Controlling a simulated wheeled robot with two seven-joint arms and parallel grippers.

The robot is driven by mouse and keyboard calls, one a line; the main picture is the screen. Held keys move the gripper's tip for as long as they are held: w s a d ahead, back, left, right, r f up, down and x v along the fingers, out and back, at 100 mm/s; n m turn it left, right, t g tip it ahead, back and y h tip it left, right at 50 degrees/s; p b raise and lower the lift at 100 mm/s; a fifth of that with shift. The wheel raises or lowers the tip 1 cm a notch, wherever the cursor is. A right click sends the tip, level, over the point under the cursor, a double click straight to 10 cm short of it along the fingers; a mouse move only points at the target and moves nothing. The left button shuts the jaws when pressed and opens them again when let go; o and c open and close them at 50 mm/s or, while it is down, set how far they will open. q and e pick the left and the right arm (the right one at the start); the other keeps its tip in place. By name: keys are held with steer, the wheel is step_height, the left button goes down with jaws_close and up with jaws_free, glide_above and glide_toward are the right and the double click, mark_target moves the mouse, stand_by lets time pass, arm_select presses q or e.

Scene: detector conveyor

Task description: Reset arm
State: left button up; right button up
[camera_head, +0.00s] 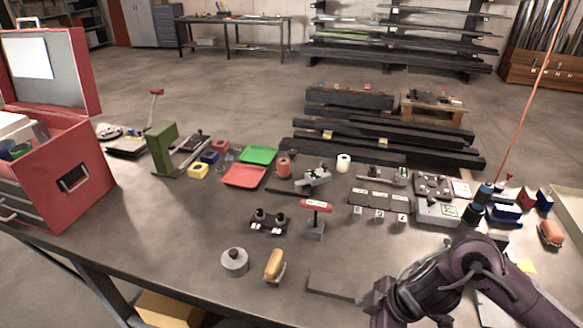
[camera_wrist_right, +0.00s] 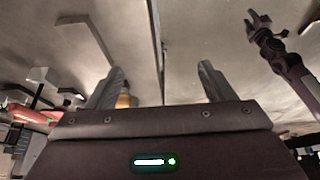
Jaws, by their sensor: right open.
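My right arm reaches in from the lower right in the head view, with its outer end low at the front edge of the workbench (camera_head: 190,260). My right gripper (camera_wrist_right: 160,85) fills the lower part of the right wrist view, its two fingers wide apart and nothing between them. In the head view its fingers cannot be made out. A dark jointed arm with a forked tip (camera_wrist_right: 262,25) shows at the upper right of the wrist view, seemingly my left arm; its jaw state is unclear. No left arm shows in the head view.
A red tool chest (camera_head: 75,175) stands at the left. Bare bench lies at the left front.

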steer(key=w+a+r+m+t, duration=0.4)
steer(key=a+t, duration=0.2)
steer(key=a, duration=0.2)
steer(key=s+d+f+m+g+h, duration=0.45)
steer(key=s+d+m, duration=0.45)
steer(key=s+d, duration=0.3)
step_height(320, 180, down, 37)
steer(key=s+d+g+b, duration=0.1)
steer(key=b, duration=0.5)
arm_select(q)
step_height(320, 180, down, 11)
steer(key=b, duration=0.5)
steer(key=shift+s+f, duration=0.15)
steer(key=shift+s, duration=0.05)
arm_select(e)
steer(key=s+d+f, duration=0.1)
steer(key=s+f, duration=0.8)
steer(key=f, duration=0.2)
steer(key=s+d+f+g, duration=0.1)
steer(key=s+d+f, duration=0.1)
steer(key=s+f, duration=0.8)
steer(key=shift+s+d+f, duration=0.25)
steer(key=shift+f, duration=0.5)
